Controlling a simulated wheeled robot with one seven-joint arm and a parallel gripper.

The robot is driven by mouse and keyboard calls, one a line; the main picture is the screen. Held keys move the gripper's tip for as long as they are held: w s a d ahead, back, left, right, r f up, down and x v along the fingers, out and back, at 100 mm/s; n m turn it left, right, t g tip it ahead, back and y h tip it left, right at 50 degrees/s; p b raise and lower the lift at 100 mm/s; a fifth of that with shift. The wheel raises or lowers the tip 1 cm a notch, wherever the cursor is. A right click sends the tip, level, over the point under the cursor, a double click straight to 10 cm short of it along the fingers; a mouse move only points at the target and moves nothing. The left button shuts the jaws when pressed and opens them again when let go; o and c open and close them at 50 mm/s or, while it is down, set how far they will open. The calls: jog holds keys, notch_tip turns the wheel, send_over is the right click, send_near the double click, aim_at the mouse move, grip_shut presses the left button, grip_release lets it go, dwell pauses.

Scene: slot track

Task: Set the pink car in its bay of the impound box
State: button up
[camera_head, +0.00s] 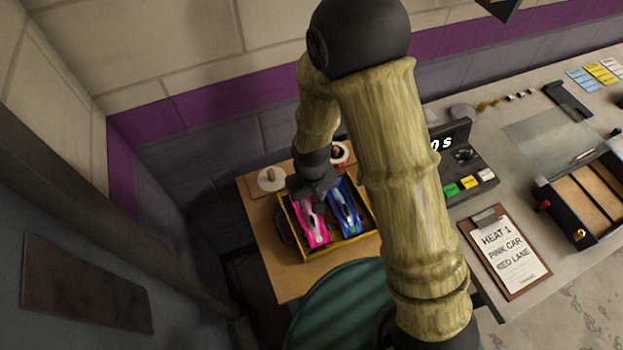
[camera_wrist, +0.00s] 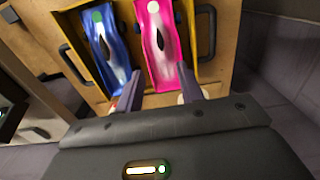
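The pink car (camera_head: 312,228) lies in the left bay of the yellow impound box (camera_head: 338,246) in the head view, beside the blue car (camera_head: 346,207). In the wrist view the pink car (camera_wrist: 162,42) is in the right bay and the blue car (camera_wrist: 105,45) in the left one. My gripper (camera_head: 312,200) is over the far end of the pink car. In the wrist view its fingers (camera_wrist: 160,76) are spread apart near that end of the car, with nothing visibly clamped. The car's far end is partly hidden by my gripper in the head view.
The box has dark handles and stands on a wooden table (camera_head: 262,225). A plate (camera_head: 271,179) and a cup (camera_head: 339,153) stand behind it, close to the wall. To the right are a timer console (camera_head: 470,160), a clipboard (camera_head: 504,250) and a dark divided case (camera_head: 585,200).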

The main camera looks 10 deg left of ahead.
notch_tip(320, 180, up, 9)
jog(key=b, duration=0.1)
dwell(0.3)
dwell(0.6)
jog(key=d+r+m+t, duration=0.1)
jog(key=d+r+m, duration=0.2)
jog(key=d, duration=0.8)
jog(key=s+d+r+m+t, duration=0.1)
jog(key=d+r+m, duration=0.2)
jog(key=d, duration=0.8)
jog(key=shift+s+r+t, duration=0.3)
jog(key=shift+r, duration=0.2)
jog(key=shift+c, duration=1.2)
jog(key=shift+a, duration=0.1)
jog(key=shift+w, duration=0.1)
